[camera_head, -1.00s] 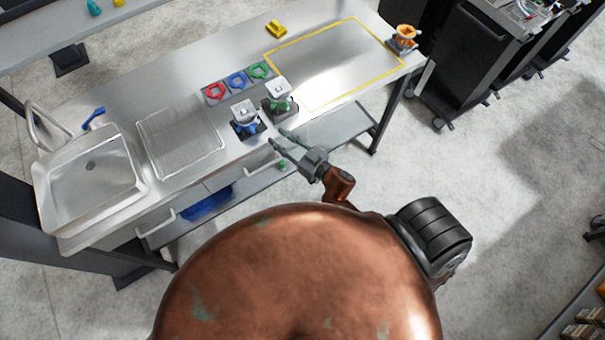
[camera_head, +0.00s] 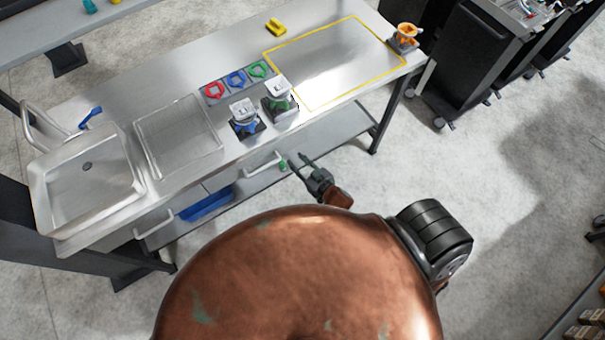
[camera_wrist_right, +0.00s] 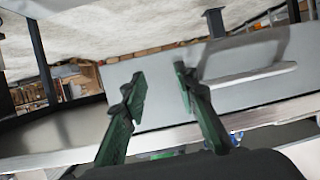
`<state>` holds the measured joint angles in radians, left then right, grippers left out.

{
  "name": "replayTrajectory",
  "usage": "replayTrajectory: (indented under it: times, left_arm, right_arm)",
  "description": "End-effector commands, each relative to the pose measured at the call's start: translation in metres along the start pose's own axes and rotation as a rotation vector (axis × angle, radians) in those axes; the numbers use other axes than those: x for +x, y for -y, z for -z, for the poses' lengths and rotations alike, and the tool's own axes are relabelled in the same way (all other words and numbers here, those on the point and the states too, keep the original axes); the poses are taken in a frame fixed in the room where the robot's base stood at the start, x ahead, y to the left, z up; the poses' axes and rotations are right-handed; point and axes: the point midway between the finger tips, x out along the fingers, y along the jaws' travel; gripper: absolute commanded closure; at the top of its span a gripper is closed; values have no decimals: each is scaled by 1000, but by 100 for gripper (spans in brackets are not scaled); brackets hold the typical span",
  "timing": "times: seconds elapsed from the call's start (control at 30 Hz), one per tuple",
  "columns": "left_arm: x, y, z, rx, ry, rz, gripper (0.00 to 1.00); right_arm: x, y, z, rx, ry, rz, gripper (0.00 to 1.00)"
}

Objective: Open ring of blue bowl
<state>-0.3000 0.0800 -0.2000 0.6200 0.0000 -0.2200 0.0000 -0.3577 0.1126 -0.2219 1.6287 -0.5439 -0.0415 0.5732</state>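The blue dispenser (camera_head: 246,126), with a white top and a blue part low on it, stands near the front edge of the steel table. I cannot make out the state of its ring at this size. A green dispenser (camera_head: 279,103) stands just right of it. My right gripper (camera_head: 300,162) is in front of the table's front edge, apart from both dispensers. In the right wrist view its two fingers (camera_wrist_right: 162,88) are spread with nothing between them. My left gripper is not in view.
Red (camera_head: 214,90), blue (camera_head: 237,80) and green (camera_head: 259,70) rings lie behind the dispensers. A sink (camera_head: 60,206) is at the left. An orange dispenser (camera_head: 404,38) stands at the far right corner. A yellow-outlined area (camera_head: 335,60) of the table is clear.

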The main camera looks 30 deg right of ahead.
Motion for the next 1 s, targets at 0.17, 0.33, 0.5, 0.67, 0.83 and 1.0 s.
replayTrajectory:
  times: [0.17, 0.33, 0.5, 0.67, 0.83, 1.0]
  left_arm:
    - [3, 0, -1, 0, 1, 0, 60]
    - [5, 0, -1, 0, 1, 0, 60]
    - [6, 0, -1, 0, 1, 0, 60]
    - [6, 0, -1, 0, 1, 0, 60]
    - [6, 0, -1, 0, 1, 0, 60]
    - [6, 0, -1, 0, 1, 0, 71]
  right_arm:
    - [0, -1, -34, 4, 63, -24, 72]
    - [-1, -2, -58, 4, 109, -40, 72]
    - [-2, -2, -70, 5, 133, -47, 72]
    - [-3, -2, -72, 5, 139, -49, 72]
    - [-3, -2, -72, 5, 139, -49, 72]
    - [-5, -2, -98, 2, 183, -48, 72]
